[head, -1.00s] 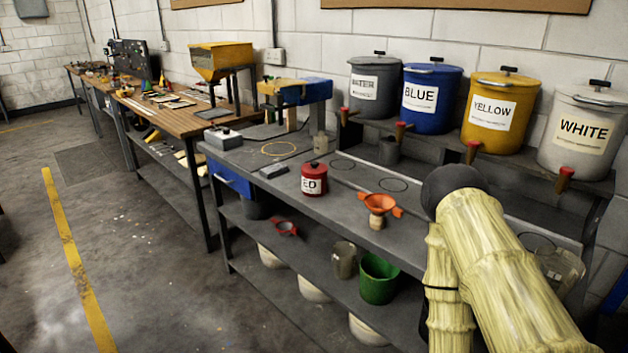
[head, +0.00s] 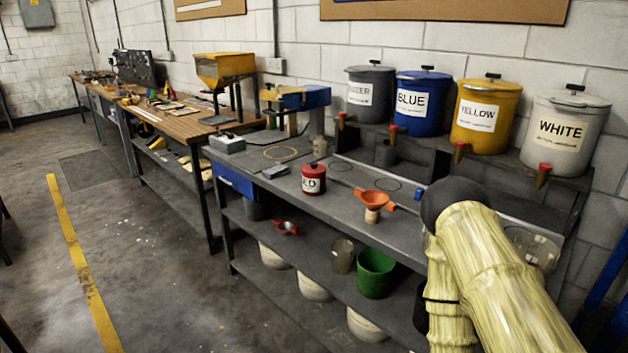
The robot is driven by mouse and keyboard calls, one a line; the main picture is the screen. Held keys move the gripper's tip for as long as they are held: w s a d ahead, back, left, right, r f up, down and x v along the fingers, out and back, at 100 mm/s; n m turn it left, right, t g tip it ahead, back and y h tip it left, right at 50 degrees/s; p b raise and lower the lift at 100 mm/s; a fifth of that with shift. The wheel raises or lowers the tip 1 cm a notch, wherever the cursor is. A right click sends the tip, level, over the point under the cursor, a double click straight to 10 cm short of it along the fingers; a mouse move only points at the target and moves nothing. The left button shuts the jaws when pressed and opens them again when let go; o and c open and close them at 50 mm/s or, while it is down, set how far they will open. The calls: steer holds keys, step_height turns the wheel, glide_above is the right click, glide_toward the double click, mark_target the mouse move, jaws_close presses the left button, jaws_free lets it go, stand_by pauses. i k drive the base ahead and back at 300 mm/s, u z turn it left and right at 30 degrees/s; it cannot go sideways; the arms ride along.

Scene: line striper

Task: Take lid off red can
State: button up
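The red can (head: 313,180) stands upright on the grey workbench, left of the orange funnel. It has a white label ending in "ED" and a dark knob on top, so its lid appears to be on. My arm, in a pale yellow ribbed cover with a dark round joint, fills the lower right of the head view. My gripper is not in view. Nothing of mine touches the can.
An orange funnel (head: 375,199) sits right of the can. Grey, blue (head: 420,102), yellow (head: 485,117) and white (head: 565,132) drums stand on a raised shelf behind. A grey box (head: 227,143) is on the bench's left end. A green bucket (head: 375,275) is below. Floor at left is clear.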

mark_target(313, 167)
steer(key=u, duration=1)
steer(key=i, duration=0.55)
steer(key=z, duration=0.25)
